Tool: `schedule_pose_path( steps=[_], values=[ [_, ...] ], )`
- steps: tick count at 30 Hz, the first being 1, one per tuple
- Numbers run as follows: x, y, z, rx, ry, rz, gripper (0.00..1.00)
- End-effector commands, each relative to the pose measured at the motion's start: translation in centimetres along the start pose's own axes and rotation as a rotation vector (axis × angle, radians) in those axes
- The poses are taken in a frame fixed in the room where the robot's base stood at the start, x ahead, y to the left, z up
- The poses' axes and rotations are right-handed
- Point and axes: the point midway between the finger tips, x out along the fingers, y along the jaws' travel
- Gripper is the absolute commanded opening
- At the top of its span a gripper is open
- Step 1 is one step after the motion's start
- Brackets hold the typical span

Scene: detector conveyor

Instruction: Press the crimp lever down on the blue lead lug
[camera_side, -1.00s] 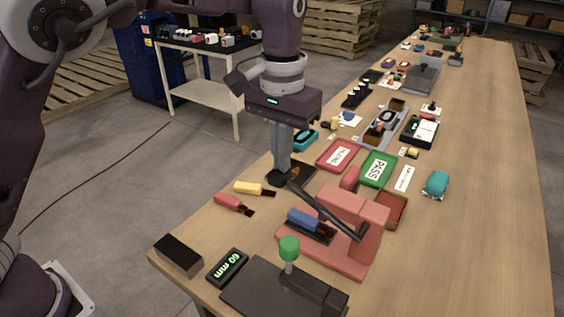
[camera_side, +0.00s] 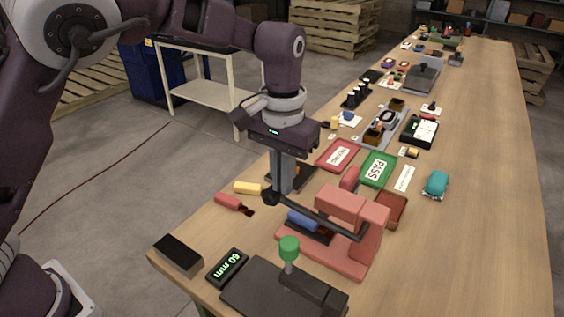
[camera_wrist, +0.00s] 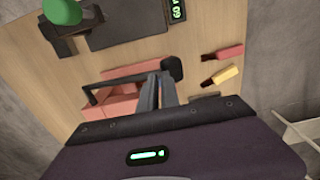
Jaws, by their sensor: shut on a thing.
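The red crimp press (camera_side: 345,212) stands near the front of the bench. Its black crimp lever (camera_side: 322,215) reaches left from the press to a dark knob, sloping gently. The blue lead lug (camera_side: 302,219) lies on the press base, partly under the lever. My gripper (camera_side: 280,190) points down with its fingers shut on the lever close to the knob. In the wrist view the fingers (camera_wrist: 163,88) cross the lever (camera_wrist: 118,75) beside the knob; the blue lug is hidden there.
A red lead (camera_side: 228,202) and a yellow lead (camera_side: 247,188) lie left of the press. A green-knobbed device (camera_side: 289,245) and a 60 mm display (camera_side: 227,267) stand in front. Red and green trays (camera_side: 378,169) lie behind. The right side of the bench is mostly clear.

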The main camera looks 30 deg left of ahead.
Motion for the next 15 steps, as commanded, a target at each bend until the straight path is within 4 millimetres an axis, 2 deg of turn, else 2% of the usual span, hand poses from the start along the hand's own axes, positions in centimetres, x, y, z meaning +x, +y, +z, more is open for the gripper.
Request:
schedule_pose_path(
  steps=[4,15],
  values=[
    [-0.3,0.2,0.0,0.002,-0.001,0.004,0.00],
    [-5.1,0.1,0.0,0.001,0.001,0.002,0.00]
  ],
)
